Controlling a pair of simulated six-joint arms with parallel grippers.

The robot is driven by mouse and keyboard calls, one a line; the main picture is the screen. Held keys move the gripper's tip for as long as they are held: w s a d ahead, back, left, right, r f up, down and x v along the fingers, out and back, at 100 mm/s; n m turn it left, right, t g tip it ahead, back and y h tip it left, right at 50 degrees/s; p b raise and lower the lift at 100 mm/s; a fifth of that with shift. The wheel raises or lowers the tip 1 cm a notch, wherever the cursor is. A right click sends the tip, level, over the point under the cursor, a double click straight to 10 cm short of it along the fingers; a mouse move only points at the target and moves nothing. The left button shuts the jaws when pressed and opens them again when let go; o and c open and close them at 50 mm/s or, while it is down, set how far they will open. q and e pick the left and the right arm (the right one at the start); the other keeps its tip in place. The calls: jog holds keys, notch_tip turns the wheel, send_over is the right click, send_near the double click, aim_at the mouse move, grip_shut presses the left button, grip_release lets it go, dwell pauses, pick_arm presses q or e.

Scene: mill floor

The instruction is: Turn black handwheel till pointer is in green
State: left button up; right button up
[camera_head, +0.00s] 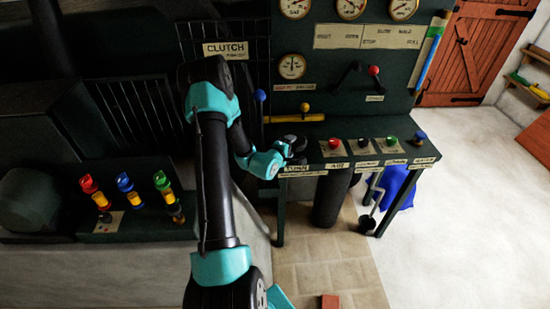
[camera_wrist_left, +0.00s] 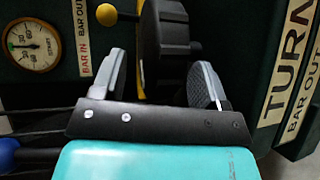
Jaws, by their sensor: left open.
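The black handwheel (camera_wrist_left: 168,42) shows in the left wrist view between the two fingers of my left gripper (camera_wrist_left: 163,64). The gripper is open, with a finger on either side of the wheel; whether either finger touches it I cannot tell. In the head view my left gripper (camera_head: 286,148) is at the front left of the bench, by the TURN label, and the dark wheel (camera_head: 299,151) is partly hidden by it. The round gauge (camera_head: 291,66) is on the panel above; it also shows in the left wrist view (camera_wrist_left: 33,45). My right gripper is not in view.
A yellow bar lever (camera_head: 295,118) and a blue-knobbed lever (camera_head: 260,96) are close behind the gripper. Red (camera_head: 334,143), black and green buttons stand to the right on the bench. A red-knobbed lever (camera_head: 374,71) is on the panel. Signal lamps (camera_head: 125,183) stand at left.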

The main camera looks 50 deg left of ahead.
pick_arm(q)
jog(key=v, duration=1.6)
jog(key=d+f+m+g+h, duration=0.25)
jog(key=d+h, duration=0.35)
jog(key=d, duration=0.5)
jog(key=d+f+m+g+h, duration=0.2)
jog(key=d+f+m+h, duration=0.1)
jog(key=d+h, duration=0.55)
jog(key=s+d+f+m+g, duration=0.7)
jog(key=s+d+g, duration=0.3)
jog(key=s+g, duration=0.1)
jog(key=w+d+f+m+t+y, duration=0.1)
jog(key=w+f+m+y, duration=0.1)
jog(key=w+f+m, duration=0.1)
jog(key=w+d+f+m+y, duration=0.2)
jog(key=w+m, duration=0.3)
jog(key=w, duration=0.3)
jog(key=shift+w+d+f+t+y, duration=0.15)
jog(key=shift+d+f+t+y, duration=0.3)
jog(key=shift+f, duration=0.45)
